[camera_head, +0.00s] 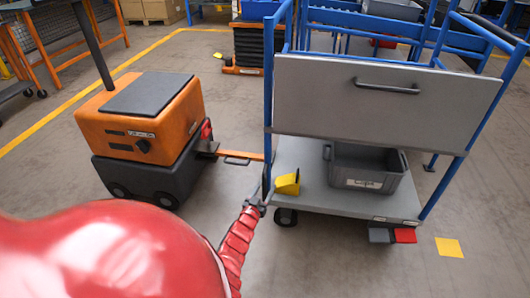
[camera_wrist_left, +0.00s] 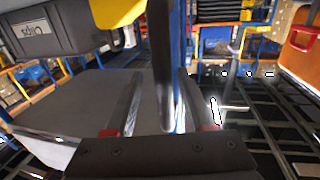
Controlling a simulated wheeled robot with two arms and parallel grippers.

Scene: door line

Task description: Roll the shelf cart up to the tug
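The shelf cart has blue posts, a grey upper panel (camera_head: 385,105) with a dark handle, and a grey lower deck (camera_head: 310,192). The orange and dark grey tug (camera_head: 145,125) stands to its left. An orange bar (camera_head: 237,157) at floor level lies between tug and cart. My left gripper (camera_head: 257,200) is at the cart's near left corner, beside a yellow piece (camera_head: 288,184). In the left wrist view its fingers (camera_wrist_left: 163,115) stand apart with a grey upright bar (camera_wrist_left: 160,50) between them; gaps show on both sides. My right gripper is out of view.
A grey bin (camera_head: 365,168) sits on the cart's lower deck. Grey and red pedals (camera_head: 404,236) stick out at its near edge. A yellow square (camera_head: 449,247) marks the floor. Behind are a dark stack on an orange base (camera_head: 248,48) and another blue cart (camera_head: 340,18).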

